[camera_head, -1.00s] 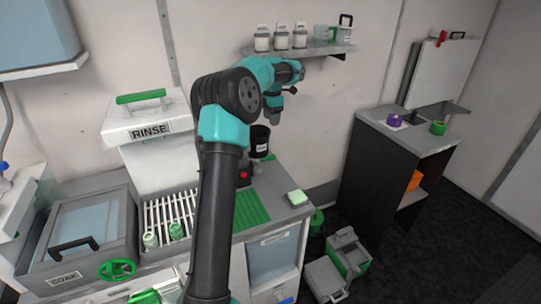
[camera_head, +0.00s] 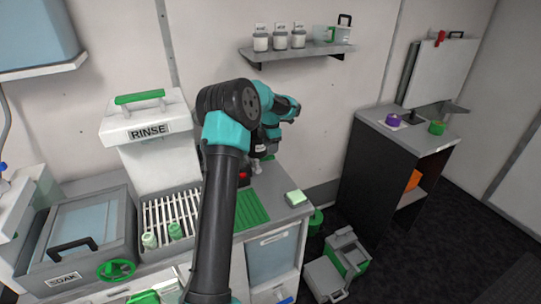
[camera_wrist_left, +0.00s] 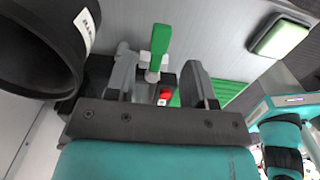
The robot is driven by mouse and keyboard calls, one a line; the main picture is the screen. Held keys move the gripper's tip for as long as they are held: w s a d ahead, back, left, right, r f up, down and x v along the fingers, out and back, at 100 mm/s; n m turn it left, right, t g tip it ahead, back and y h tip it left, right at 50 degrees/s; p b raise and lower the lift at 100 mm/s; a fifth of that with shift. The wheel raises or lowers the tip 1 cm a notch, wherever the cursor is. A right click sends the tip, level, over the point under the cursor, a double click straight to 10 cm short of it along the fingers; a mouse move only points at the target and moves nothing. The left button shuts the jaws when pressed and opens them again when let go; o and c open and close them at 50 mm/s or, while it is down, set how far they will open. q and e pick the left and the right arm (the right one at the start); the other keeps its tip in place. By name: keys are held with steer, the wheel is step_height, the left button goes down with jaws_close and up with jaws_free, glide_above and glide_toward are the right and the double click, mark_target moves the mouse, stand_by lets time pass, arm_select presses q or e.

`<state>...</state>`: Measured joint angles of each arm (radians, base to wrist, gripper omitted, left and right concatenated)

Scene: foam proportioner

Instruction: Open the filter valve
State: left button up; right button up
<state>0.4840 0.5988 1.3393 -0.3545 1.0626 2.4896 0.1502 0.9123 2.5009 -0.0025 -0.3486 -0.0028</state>
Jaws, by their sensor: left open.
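In the left wrist view, a valve with an upright green lever (camera_wrist_left: 160,42) on a pale metal stem shows between and beyond the two grey fingers of my left gripper (camera_wrist_left: 158,72). The gripper is open, and I see no finger closed on the lever. A large black cylinder with a white label, apparently the filter housing (camera_wrist_left: 35,55), fills the left of this view. In the head view my left arm reaches over the counter, and its links hide most of the filter and valve area; the fingers cannot be made out there. My right gripper is not in view.
A red part (camera_wrist_left: 165,95) shows low between the fingers. A pale green sponge-like block (camera_head: 295,197) lies on the counter's right corner, beside a green ribbed mat (camera_head: 252,208). A rinse unit (camera_head: 150,130) stands left of the arm. A wall shelf (camera_head: 300,52) holds several containers.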

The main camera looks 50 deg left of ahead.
mark_target(264, 160)
arm_select(q)
steer(key=shift+f, duration=2.3)
jaws_close()
